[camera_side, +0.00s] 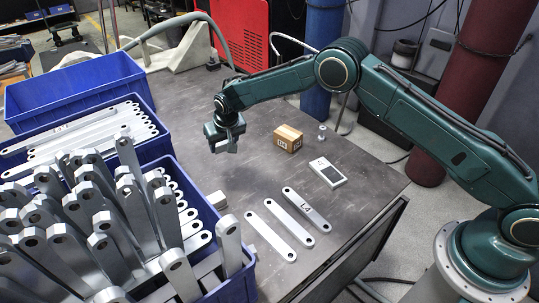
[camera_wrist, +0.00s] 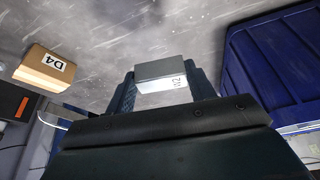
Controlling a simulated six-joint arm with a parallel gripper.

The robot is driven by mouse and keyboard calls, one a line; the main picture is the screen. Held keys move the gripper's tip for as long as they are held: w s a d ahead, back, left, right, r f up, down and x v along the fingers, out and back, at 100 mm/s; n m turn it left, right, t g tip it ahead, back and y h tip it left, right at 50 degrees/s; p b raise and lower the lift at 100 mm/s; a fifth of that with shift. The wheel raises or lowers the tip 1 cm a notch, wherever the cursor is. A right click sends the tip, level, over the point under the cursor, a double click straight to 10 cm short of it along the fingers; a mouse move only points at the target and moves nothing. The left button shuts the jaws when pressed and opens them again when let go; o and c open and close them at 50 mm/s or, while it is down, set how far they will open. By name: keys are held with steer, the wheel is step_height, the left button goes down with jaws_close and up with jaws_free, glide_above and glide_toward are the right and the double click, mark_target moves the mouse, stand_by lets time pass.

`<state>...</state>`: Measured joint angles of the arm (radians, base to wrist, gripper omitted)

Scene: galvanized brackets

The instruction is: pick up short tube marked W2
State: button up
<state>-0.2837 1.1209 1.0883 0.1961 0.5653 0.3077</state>
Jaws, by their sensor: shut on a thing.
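The short tube marked W2 (camera_wrist: 160,70) is a grey block-like piece with a white face that carries its mark. In the wrist view it sits between the two fingers of my gripper (camera_wrist: 166,88), which is shut on it. In the side view my gripper (camera_side: 225,143) hangs over the far left part of the table, near the blue crates. The piece is mostly hidden by the fingers there, and its exact height over the table is hard to tell.
A cardboard box marked D4 (camera_side: 287,138) stands right of my gripper, with a small metal part (camera_side: 322,132) beyond it. A grey device (camera_side: 327,172) and flat bars, one marked L4 (camera_side: 306,210), lie nearer.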

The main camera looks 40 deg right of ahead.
mark_target(224, 145)
step_height(224, 145, up, 9)
steer(key=shift+r, duration=0.15)
steer(key=shift+d, duration=0.1)
stand_by(0.7)
